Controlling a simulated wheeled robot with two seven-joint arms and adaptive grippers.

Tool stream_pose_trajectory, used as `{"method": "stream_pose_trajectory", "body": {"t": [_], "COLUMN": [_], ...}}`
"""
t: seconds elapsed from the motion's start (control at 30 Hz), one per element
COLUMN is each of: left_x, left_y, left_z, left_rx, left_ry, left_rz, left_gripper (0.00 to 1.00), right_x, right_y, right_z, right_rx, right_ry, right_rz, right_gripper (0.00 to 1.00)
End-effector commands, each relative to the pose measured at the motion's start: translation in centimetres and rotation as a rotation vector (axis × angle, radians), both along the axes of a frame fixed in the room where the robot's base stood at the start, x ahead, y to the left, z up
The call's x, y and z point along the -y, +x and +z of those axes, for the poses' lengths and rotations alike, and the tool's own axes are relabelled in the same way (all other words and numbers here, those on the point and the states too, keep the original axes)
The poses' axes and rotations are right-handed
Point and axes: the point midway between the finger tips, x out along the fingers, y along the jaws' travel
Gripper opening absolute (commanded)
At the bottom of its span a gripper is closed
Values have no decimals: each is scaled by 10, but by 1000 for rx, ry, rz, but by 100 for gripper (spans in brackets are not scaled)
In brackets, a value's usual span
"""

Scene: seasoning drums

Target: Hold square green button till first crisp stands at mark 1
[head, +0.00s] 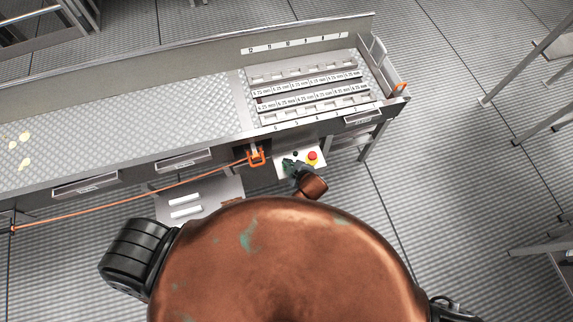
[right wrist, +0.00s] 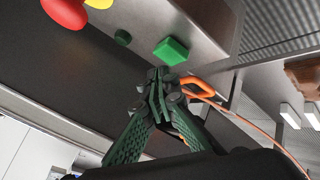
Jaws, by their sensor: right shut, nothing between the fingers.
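The square green button (right wrist: 171,50) shows in the right wrist view on the pale control panel (head: 284,154). My right gripper (right wrist: 158,76) is shut and empty, with its tips just short of the button and apparently apart from it. In the head view my right gripper (head: 289,164) is over the panel and hides the button. Pale yellow crisps (head: 25,137) lie at the far left of the metal conveyor bed (head: 170,105). Numbered marks run along the right section's rails; the front ones are too small to read surely. My left gripper is out of view.
A red knob (head: 312,155) on a yellow base sits on the panel beside the gripper; a small dark round button (right wrist: 122,37) is nearer the square one. An orange bracket (head: 256,157) and rod (head: 130,195) run left along the machine front. Slotted rows (head: 305,85) stand at right.

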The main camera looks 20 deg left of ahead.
Motion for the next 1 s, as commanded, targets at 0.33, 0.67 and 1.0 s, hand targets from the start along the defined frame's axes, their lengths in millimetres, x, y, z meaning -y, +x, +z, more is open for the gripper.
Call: {"method": "stream_pose_trajectory", "body": {"t": [0.33,0.67,1.0], "left_x": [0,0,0], "left_y": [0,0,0], "left_z": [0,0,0], "left_rx": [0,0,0], "left_ry": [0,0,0], "left_rz": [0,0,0], "left_gripper": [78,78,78], "right_x": [0,1,0], "right_y": [0,0,0], "right_z": [0,-7,-8], "right_rx": [0,0,0], "right_ry": [0,0,0], "right_rz": [0,0,0], "right_gripper": [0,0,0]}}
